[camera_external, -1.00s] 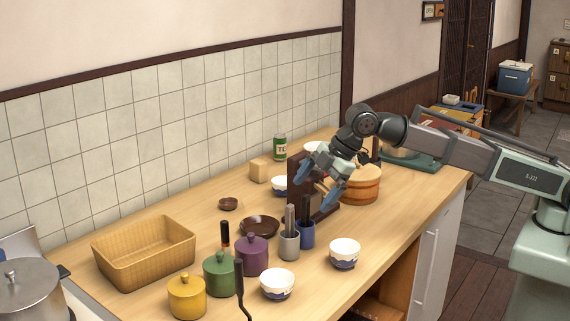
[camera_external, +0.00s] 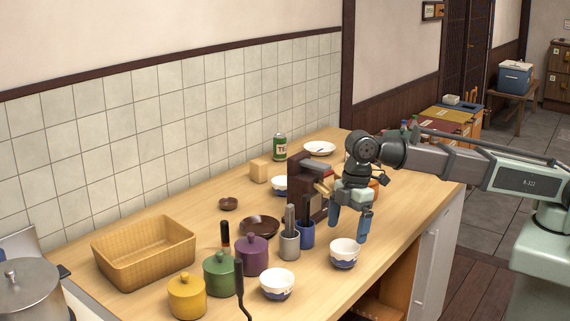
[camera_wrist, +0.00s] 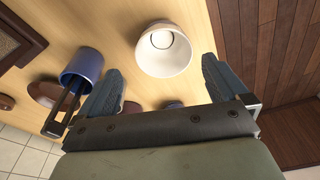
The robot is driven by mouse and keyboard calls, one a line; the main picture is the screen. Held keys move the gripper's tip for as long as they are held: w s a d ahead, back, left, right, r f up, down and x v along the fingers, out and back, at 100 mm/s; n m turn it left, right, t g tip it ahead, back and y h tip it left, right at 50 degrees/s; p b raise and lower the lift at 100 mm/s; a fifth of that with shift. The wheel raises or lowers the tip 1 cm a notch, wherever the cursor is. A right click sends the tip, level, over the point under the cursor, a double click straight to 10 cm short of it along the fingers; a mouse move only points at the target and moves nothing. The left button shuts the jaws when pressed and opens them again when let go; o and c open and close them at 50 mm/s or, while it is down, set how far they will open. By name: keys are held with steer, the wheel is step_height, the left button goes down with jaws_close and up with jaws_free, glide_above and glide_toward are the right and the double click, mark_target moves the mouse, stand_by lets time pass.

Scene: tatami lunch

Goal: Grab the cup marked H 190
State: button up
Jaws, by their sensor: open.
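No H 190 marking is readable in either view. A white bowl-like cup with a blue lower band (camera_external: 344,253) stands on the counter near its front edge. In the wrist view a white cup (camera_wrist: 164,50), seen from above, lies just beyond and between my fingertips. A second white-and-blue cup (camera_external: 277,284) stands nearer the front, and another (camera_external: 280,186) is partly hidden behind the brown stand. My gripper (camera_external: 350,229) is open and points down, above the first cup; in the wrist view its blue-grey fingers (camera_wrist: 162,72) are apart with nothing between them.
A blue holder (camera_external: 306,236) with dark utensils stands close left of my gripper; it also shows in the wrist view (camera_wrist: 83,66). A grey holder (camera_external: 289,246) and lidded purple (camera_external: 252,257), green (camera_external: 219,274) and yellow (camera_external: 187,297) pots stand further left. The counter's front edge is close.

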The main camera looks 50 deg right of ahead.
mark_target(345, 248)
steer(key=shift+s+a+f, duration=0.1)
steer(key=shift+a+f, duration=0.05)
steer(key=shift+f, duration=0.95)
steer(key=shift+w+a+f, duration=0.1)
steer(key=shift+a+f, duration=0.1)
steer(key=shift+f, duration=0.9)
steer(key=shift+s+a+f, duration=0.1)
steer(key=shift+a+f, duration=0.05)
steer(key=shift+f, duration=0.95)
steer(key=c, duration=1)
steer(key=shift+r, duration=0.15)
